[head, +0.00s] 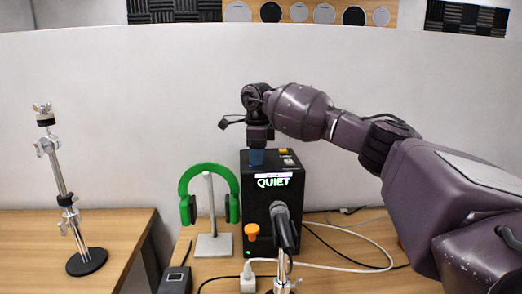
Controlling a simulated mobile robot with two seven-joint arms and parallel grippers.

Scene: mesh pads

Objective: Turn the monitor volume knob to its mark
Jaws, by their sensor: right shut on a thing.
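A black box (258,196) with a lit "QUIET" sign (273,182) stands on the wooden desk. A blue knob (257,157) sits on its top. My right gripper (258,142) points down at the blue knob from above and is shut on it. The gripper hides part of the knob, and I cannot make out a mark beside it. An orange knob (251,230) is low on the box's front. My left gripper is not in view.
Green headphones (210,180) hang on a stand left of the box. A microphone (284,226) stands close in front of it. White and black cables cross the desk (350,281). A chrome stand (62,180) is on the left table. A pale partition is behind.

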